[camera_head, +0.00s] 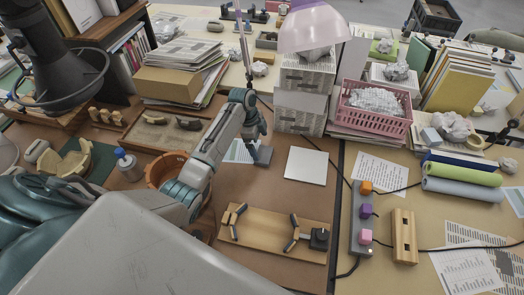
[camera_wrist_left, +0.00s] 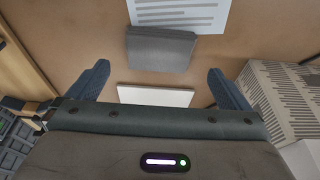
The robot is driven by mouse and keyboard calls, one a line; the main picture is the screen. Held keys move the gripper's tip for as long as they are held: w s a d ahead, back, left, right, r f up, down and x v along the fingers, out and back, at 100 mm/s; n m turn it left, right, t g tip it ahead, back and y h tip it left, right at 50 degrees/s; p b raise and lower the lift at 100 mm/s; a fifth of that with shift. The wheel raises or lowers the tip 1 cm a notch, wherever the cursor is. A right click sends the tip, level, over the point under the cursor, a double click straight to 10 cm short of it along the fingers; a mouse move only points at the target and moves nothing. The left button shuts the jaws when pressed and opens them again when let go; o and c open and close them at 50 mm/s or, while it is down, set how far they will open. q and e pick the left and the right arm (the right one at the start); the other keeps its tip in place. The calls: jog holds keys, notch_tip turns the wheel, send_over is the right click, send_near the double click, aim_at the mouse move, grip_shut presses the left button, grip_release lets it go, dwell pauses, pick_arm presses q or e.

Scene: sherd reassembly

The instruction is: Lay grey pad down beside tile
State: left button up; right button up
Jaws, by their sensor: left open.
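The grey pad (camera_head: 263,155) lies on the brown work surface just left of the white tile (camera_head: 306,166), with a narrow gap between them. In the left wrist view, the pad (camera_wrist_left: 160,50) appears beyond the fingertips, and part of the tile (camera_wrist_left: 155,97) shows between the fingers, cut off by the gripper body. My left gripper (camera_head: 254,128) is open and empty, close above the pad. Its two dark blue fingers (camera_wrist_left: 158,70) stand wide apart, with nothing between them touching either one. My right gripper is not in view.
A printed sheet (camera_head: 240,151) lies beside the pad, partly behind my left arm. Grey patterned boxes (camera_head: 300,105) stand behind the tile. An orange-brown basket (camera_head: 163,168) is left of my arm. A wooden board (camera_head: 268,232) with dark clamps lies in front; brown surface between it and the tile is clear.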

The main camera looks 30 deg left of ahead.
pick_arm(q)
jog(key=b+v, duration=0.1)
jog(key=v, duration=0.6)
